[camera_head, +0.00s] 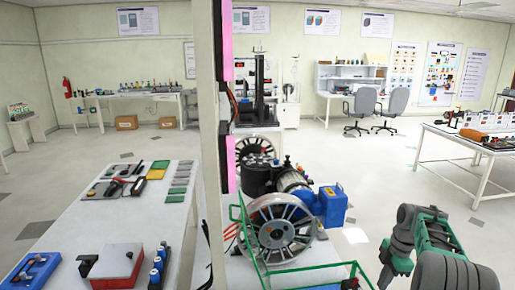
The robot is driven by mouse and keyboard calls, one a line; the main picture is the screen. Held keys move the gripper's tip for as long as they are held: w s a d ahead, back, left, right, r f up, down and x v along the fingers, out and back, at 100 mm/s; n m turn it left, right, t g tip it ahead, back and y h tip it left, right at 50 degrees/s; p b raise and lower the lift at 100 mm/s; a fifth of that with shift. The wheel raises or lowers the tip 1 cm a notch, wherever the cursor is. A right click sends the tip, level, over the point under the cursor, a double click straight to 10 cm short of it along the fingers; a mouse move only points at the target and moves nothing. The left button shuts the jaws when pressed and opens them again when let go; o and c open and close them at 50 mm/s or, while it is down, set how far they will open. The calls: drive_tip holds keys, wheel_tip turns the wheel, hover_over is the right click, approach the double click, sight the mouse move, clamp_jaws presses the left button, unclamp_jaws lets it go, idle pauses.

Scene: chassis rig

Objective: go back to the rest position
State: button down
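My arm shows at the lower right, dark grey with green bands, folded beside the green-railed rig. What looks like my gripper (386,278) hangs down at the left end of the arm, at the bottom edge of the picture. Its fingers are too small and cut off to tell whether they are open or shut. I see nothing clearly held there.
A white table (130,229) with a red box (117,267), blue tray (31,271) and small parts stands at left. A pillar (210,140) and a wheeled motor rig (278,229) fill the middle. A bench (478,150) stands right. Floor (380,180) is clear ahead-right.

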drive_tip(key=s+a+r+m+t+h, duration=0.1)
drive_tip(key=s+a+r+m, duration=0.3)
drive_tip(key=a+r, duration=0.35)
drive_tip(key=s+a+r+m+t, duration=0.1)
drive_tip(key=s+a+r+m, duration=0.3)
drive_tip(key=a+r, duration=0.3)
drive_tip(key=s+a+f+m+t, duration=0.1)
drive_tip(key=s+a+m, duration=0.3)
drive_tip(key=s, duration=0.3)
drive_tip(key=s+a+f+m+t, duration=0.1)
drive_tip(key=s+a+m, duration=0.4)
drive_tip(key=s+m, duration=0.1)
drive_tip(key=shift+s+h, duration=0.3)
drive_tip(key=shift+s, duration=0.6)
